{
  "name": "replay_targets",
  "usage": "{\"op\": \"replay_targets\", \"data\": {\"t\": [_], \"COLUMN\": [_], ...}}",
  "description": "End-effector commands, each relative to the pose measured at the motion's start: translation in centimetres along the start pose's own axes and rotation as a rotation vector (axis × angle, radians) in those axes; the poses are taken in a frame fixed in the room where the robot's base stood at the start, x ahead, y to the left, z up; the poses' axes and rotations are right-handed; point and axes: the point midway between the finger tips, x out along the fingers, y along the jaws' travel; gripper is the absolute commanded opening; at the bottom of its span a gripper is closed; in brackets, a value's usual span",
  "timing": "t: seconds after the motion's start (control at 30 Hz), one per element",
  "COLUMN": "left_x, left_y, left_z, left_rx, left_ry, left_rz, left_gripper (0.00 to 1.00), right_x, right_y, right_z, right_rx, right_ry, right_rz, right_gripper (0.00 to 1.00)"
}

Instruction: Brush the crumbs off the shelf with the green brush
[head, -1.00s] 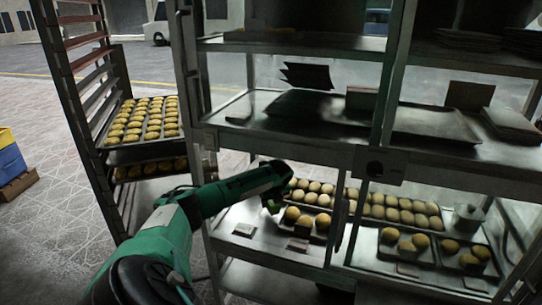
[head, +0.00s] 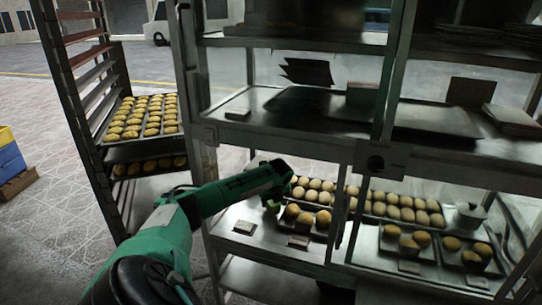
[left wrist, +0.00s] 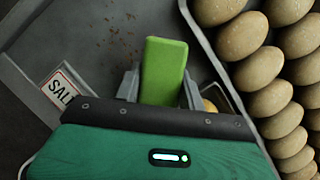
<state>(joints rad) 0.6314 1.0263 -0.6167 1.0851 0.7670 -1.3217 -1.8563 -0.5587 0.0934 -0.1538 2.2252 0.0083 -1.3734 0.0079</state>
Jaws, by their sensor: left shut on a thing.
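The green brush (left wrist: 163,70) sits between the fingers of my left gripper (left wrist: 160,88) in the left wrist view, and the gripper is shut on it. Brown crumbs (left wrist: 120,37) lie scattered on the dark shelf (left wrist: 75,25), just beyond and to the left of the brush. In the head view my left gripper (head: 272,204) reaches into the lower bread shelf (head: 262,238), at its left end. The brush shows there only as a small green patch, and the crumbs cannot be made out. My right gripper is not in view.
Trays of round buns (head: 400,208) stand right of my left gripper; buns also show close by in the left wrist view (left wrist: 240,38). A sign reading "SALE" (left wrist: 62,92) stands left. A shelf post (head: 340,215) and the upper shelf edge (head: 270,142) bound the opening.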

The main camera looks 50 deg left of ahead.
Motion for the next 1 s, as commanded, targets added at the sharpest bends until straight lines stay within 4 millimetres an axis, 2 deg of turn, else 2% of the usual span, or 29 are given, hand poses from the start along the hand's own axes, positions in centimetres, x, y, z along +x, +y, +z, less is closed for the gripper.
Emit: {"op": "replay_targets", "data": {"t": [1.0], "left_x": [1.8], "left_y": [0.0], "left_z": [-0.7], "left_rx": [0.0], "left_ry": [0.0], "left_rz": [0.001], "left_gripper": [0.21], "right_x": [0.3], "right_y": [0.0], "right_z": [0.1], "right_rx": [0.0], "right_ry": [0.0], "right_rz": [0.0], "right_gripper": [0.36]}}
